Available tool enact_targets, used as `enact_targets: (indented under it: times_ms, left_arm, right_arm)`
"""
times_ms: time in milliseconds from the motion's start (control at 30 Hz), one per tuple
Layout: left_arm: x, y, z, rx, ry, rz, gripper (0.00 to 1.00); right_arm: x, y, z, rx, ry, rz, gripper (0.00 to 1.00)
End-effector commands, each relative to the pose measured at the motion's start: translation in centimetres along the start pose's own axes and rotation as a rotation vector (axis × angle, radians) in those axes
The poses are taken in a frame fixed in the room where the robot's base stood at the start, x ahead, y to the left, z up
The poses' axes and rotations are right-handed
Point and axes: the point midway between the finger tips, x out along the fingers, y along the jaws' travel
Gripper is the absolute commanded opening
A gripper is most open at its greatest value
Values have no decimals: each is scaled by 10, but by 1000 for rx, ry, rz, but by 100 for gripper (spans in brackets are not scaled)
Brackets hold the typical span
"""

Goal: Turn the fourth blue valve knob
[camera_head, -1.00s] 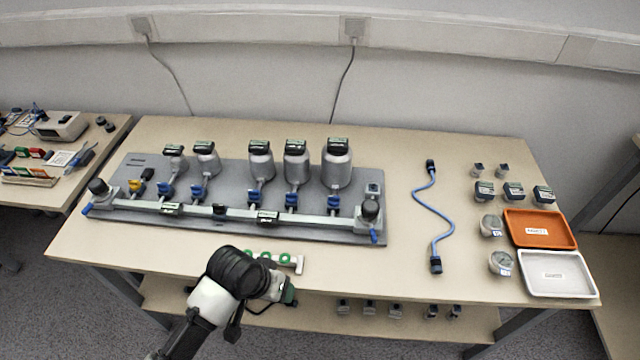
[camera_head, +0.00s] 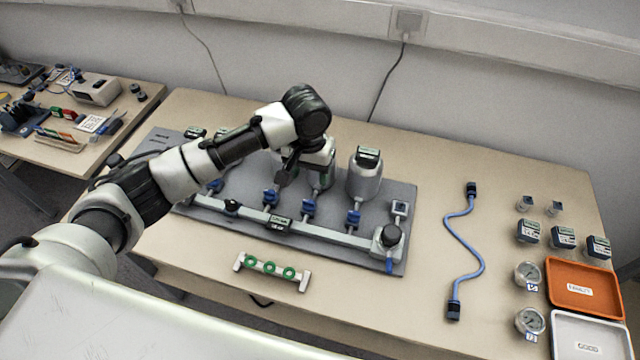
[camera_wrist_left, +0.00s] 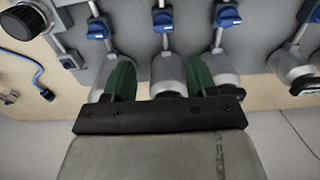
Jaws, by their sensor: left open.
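A row of blue valve knobs runs along the manifold on the grey board. Counted from the left in the head view, the fourth blue knob (camera_head: 308,208) sits in front of a metal canister and shows in the left wrist view (camera_wrist_left: 162,20). The third (camera_head: 270,196) and fifth (camera_head: 353,218) blue knobs stand on either side. My left gripper (camera_head: 300,172) is open and empty above the canisters, behind the knobs. In the left wrist view its green fingers (camera_wrist_left: 158,76) are spread, with the fourth knob beyond them. My right gripper is not in view.
The metal canister (camera_head: 364,182) at the right stands close to my gripper. A rack with green rings (camera_head: 270,268) lies in front of the grey board (camera_head: 330,250). A blue cable (camera_head: 463,235), gauges and an orange tray (camera_head: 584,290) are at the right.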

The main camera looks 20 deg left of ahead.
Motion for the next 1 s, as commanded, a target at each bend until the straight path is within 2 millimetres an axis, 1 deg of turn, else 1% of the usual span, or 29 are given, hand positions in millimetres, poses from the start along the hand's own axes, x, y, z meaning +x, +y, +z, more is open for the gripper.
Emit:
enact_targets:
  times_ms: [67, 167, 267, 333, 433, 600, 700, 833, 1000]
  left_arm:
    - [-3, -5, -3, -15, -6, -12, 57]
    - [4, -5, -3, -19, -9, -14, 57]
    - [19, -5, -2, -19, -11, -13, 57]
    - [33, -5, -2, -19, -10, -14, 57]
    - [53, -5, -2, -17, -10, -14, 57]
    - [82, -6, -2, -17, -7, -13, 57]
    - [93, -6, -3, -17, -6, -13, 57]
    - [102, -6, -2, -15, -5, -12, 57]
    - [104, -6, -2, -15, -5, -12, 57]
  right_arm:
    - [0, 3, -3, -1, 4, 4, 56]
    - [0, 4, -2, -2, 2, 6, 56]
    - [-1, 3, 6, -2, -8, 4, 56]
    - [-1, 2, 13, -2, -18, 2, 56]
    - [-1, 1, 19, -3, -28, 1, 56]
    - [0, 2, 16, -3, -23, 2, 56]
    - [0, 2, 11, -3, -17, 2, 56]
    - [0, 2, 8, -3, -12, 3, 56]
    - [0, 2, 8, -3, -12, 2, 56]
